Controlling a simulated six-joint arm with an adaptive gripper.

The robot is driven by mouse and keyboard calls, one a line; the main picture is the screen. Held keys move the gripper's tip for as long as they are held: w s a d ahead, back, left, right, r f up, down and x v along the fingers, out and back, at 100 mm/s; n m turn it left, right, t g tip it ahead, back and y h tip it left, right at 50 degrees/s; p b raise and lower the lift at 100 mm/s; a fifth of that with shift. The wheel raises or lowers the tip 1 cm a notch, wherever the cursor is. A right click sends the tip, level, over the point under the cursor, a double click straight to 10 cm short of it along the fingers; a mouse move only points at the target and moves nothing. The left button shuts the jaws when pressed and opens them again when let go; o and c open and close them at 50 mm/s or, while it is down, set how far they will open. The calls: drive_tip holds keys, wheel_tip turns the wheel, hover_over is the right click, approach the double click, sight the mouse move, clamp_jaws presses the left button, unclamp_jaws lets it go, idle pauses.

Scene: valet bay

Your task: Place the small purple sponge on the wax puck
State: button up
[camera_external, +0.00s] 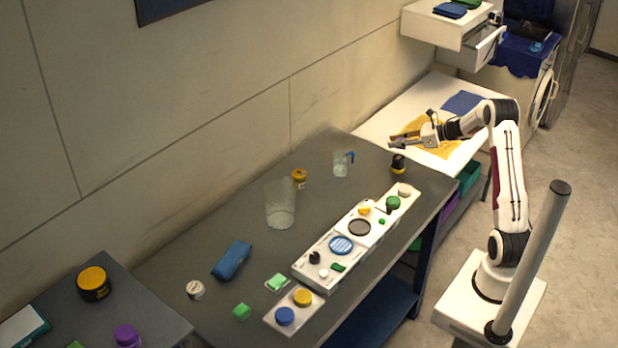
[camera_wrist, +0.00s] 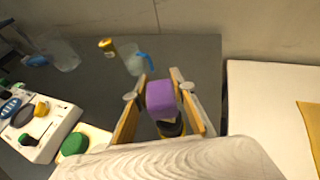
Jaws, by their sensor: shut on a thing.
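My gripper (camera_wrist: 159,92) is shut on the small purple sponge (camera_wrist: 161,99), which sits between its two fingers in the wrist view. In the external view my gripper (camera_external: 402,139) is raised above the right end of the grey bench; the sponge is not clear there.
A black and yellow bottle (camera_external: 398,164) stands below my gripper. A clear jug with a blue handle (camera_external: 342,164), a gold-lidded jar (camera_external: 299,178) and a clear bucket (camera_external: 280,205) stand on the bench. A blue case (camera_external: 231,260) lies farther left. The bench's back-left area is clear.

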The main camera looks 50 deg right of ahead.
sight(395, 156)
drive_tip(key=shift+f, duration=0.35)
drive_tip(key=shift+f, duration=1.9)
drive_tip(key=shift+f, duration=0.1)
drive_tip(key=o, duration=0.8)
drive_tip(key=shift+s+r, duration=0.1)
drive_tip(key=shift+r, duration=0.1)
drive_tip(key=v, duration=1.1)
drive_tip(key=shift+s+d+r, duration=0.1)
drive_tip(key=shift+s+d, duration=0.1)
drive_tip(key=shift+s, duration=0.15)
